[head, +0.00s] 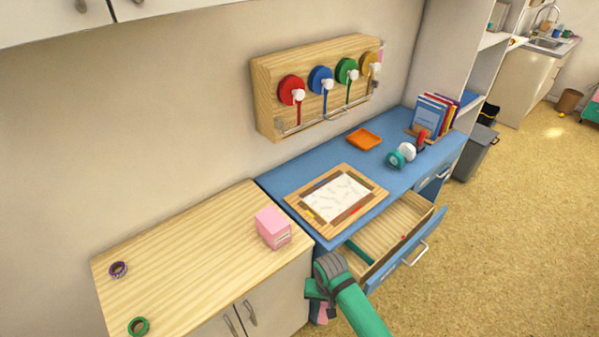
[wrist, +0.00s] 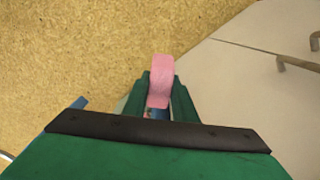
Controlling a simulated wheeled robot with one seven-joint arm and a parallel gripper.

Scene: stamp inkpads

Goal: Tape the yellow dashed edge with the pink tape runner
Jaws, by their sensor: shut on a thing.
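My green gripper (head: 319,302) is in front of the wooden cabinet, below counter height. In the wrist view, my gripper (wrist: 160,100) is shut on the pink tape runner (wrist: 161,72), which sticks out between the fingers. Only a small pink part of the tape runner (head: 321,314) shows below the gripper in the head view. The wooden board (head: 363,208) with a white sheet (head: 336,197) lies on the blue desk, up and right of my gripper. Coloured strips line the sheet, with a small yellow bit (head: 309,214) at the near left; its dashes are too small to tell.
An open drawer (head: 388,236) juts out below the board. A pink box (head: 272,228) stands on the wooden counter (head: 190,255), with purple (head: 118,269) and green (head: 138,326) tape rolls. An orange tray (head: 364,139) is at the back of the desk (head: 300,170).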

